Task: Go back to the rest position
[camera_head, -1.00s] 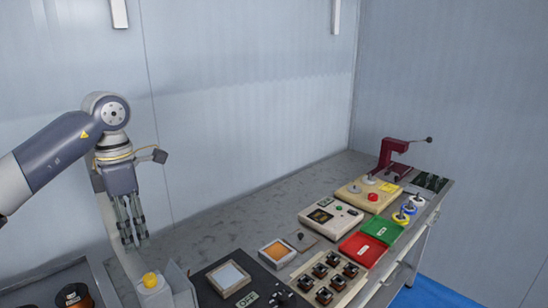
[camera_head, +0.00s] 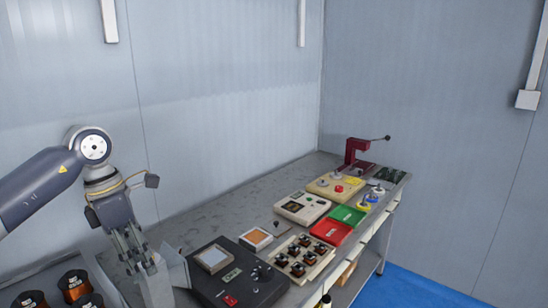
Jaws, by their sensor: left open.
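My left gripper (camera_head: 136,262) hangs at the lower left of the head view, fingers pointing down and a little apart. It is open, and I see nothing held in it. It is over the left end of the bench, beside a grey upright panel (camera_head: 175,268). I cannot tell whether the fingertips touch anything. My left arm comes in from the left edge. My right gripper is not in view.
The bench (camera_head: 205,222) carries a black control box (camera_head: 236,284), a tray of several small parts (camera_head: 318,252), a red tray (camera_head: 331,231), a green tray (camera_head: 347,215) and a red hand press (camera_head: 354,150). Several copper spools (camera_head: 73,284) stand lower left. Blue floor (camera_head: 420,288) is clear at right.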

